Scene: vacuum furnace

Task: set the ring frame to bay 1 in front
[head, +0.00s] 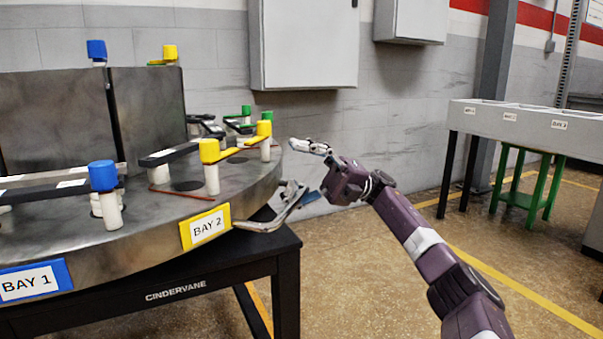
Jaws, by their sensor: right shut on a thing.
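The ring frame (135,215) is a round grey metal disc on a black stand. A blue BAY 1 label (30,282) is on its rim at the front left, and a yellow BAY 2 label (206,227) is to the right of it. A bent metal handle (262,224) sticks out from the rim just right of BAY 2. My right gripper (300,170) is at the disc's right edge, shut on the handle's outer end; the exact contact is hard to see. My left gripper is not in view.
Blue-capped (103,177), yellow-capped (210,150) and green-capped posts stand on the disc, with upright grey panels (148,112) behind. The black CINDERVANE stand (180,290) is below. A labelled grey rack (530,122) and green stand (540,188) are at right. Floor between is clear.

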